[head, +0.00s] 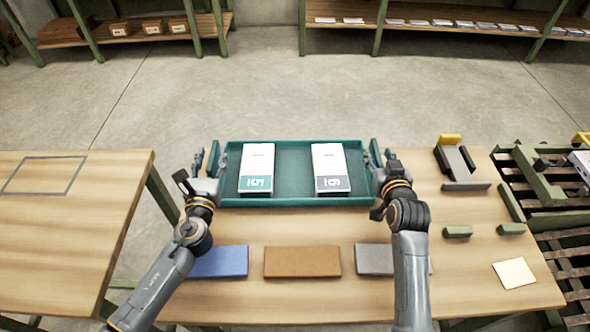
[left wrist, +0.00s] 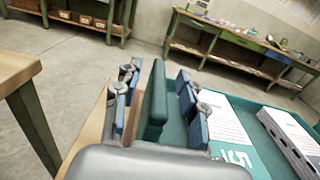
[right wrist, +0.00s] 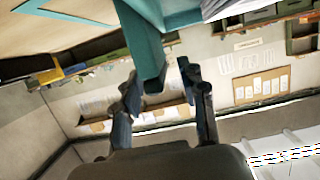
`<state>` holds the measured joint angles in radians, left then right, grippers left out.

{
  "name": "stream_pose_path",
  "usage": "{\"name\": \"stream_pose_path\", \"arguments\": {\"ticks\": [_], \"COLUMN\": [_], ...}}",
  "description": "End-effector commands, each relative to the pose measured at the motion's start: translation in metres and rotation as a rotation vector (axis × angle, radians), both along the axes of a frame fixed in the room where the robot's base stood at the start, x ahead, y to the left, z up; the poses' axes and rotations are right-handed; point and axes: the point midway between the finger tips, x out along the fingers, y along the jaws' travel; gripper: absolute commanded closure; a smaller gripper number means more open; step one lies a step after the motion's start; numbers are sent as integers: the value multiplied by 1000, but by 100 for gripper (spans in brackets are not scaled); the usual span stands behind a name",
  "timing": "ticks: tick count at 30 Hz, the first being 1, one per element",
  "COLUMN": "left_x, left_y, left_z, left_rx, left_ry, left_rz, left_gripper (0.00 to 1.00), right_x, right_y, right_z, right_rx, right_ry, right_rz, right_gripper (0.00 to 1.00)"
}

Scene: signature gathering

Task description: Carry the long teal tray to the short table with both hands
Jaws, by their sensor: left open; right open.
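The long teal tray (head: 285,203) lies on the wooden table in front of me and holds two white booklets, one labelled 5 (head: 257,165) and one labelled 6 (head: 330,165). My left gripper (head: 210,162) is open at the tray's left end; in the left wrist view its fingers stand on either side of the teal end piece (left wrist: 156,105). My right gripper (head: 379,160) is open at the right end; in the right wrist view a teal end piece (right wrist: 145,45) reaches between its fingers. Contact is not clear. Another wooden table (head: 70,225), marked with a grey rectangle, stands at the left.
Blue (head: 220,262), brown (head: 302,262) and grey (head: 373,259) flat blocks lie nearer me on the table. A grey stand (head: 455,162) and small green blocks (head: 458,232) are at the right, beside a slatted rack (head: 570,235). A floor gap separates the tables.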

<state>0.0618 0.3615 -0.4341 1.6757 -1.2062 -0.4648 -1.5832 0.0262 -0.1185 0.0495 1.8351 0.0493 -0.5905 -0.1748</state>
Motion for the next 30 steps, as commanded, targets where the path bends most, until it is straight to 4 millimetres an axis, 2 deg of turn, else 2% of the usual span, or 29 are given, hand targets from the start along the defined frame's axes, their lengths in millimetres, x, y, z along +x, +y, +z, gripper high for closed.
{"name": "stream_pose_path", "arguments": {"ticks": [6, 15, 16, 22, 30], "left_x": [17, 18, 18, 18, 18], "left_y": [0, 1, 1, 1, 1], "left_z": [0, 0, 0, 0, 0], "left_rx": [0, 0, 0, 0, 0], "left_ry": [0, 1, 1, 1, 1], "left_rz": [0, 0, 0, 0, 0], "left_gripper": [58, 58, 61, 100, 100], "right_x": [16, 18, 18, 17, 17], "right_y": [0, 0, 0, 0, 0], "right_z": [-5, -6, -6, -6, -6], "right_rx": [1, 0, 0, 0, 0], "right_ry": [0, 0, 0, 0, 0], "right_rz": [0, 0, 0, 0, 0], "right_gripper": [58, 58, 60, 100, 100]}}
